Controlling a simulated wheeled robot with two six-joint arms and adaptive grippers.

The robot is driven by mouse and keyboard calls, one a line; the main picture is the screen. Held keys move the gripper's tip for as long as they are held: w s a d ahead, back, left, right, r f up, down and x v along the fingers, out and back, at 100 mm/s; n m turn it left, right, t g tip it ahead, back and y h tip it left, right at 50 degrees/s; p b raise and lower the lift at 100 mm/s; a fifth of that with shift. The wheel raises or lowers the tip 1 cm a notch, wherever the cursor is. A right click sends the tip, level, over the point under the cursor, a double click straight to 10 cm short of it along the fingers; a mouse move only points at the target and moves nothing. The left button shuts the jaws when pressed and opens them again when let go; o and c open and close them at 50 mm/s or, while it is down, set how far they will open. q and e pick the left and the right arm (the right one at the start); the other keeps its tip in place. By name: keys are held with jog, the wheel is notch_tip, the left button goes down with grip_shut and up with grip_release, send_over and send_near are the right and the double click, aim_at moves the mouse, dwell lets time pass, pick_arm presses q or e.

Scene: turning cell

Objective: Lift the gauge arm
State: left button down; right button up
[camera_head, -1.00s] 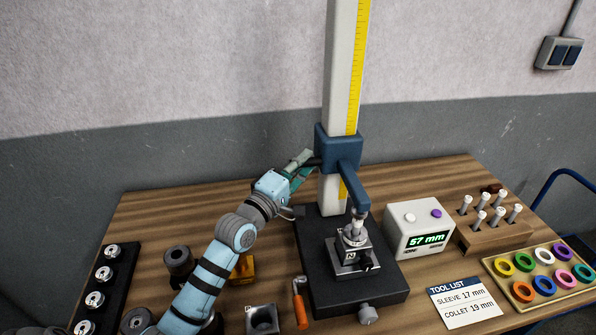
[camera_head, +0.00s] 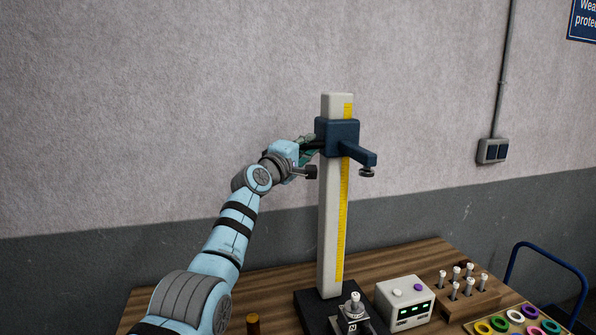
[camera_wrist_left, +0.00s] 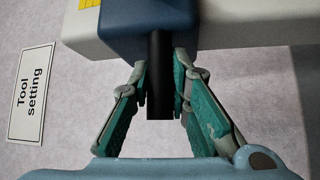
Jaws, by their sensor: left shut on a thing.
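The blue gauge arm (camera_head: 338,138) sits high on the pale column (camera_head: 331,220) with the yellow scale, close to the column's top. Its probe foot hangs in the air at the right, far above the tool in the holder (camera_head: 352,309). My left gripper (camera_head: 312,145) is at the gauge arm's left side. In the left wrist view its green-padded fingers (camera_wrist_left: 160,95) are shut on the black handle (camera_wrist_left: 160,70) that sticks out of the blue block. My right gripper is not in view.
The gauge display box (camera_head: 405,303) stands right of the stand base, its digits too small to read. A wooden rack of pins (camera_head: 462,290) and a tray of coloured rings (camera_head: 500,325) lie further right. The wall is behind; the air around the column is free.

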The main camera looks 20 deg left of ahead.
aim_at(318, 120)
pick_arm(q)
jog(key=shift+r, duration=2.4)
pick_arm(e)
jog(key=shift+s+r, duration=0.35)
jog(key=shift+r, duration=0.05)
pick_arm(q)
jog(key=shift+s, duration=0.1)
jog(key=c, duration=1.6)
grip_release()
jog(key=shift+o, duration=0.6)
jog(key=shift+f, duration=0.1)
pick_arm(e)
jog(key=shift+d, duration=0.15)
pick_arm(q)
jog(key=v, duration=1.1)
jog(key=shift+s, duration=0.4)
jog(key=shift+w+f, duration=0.1)
jog(key=shift+f, duration=0.05)
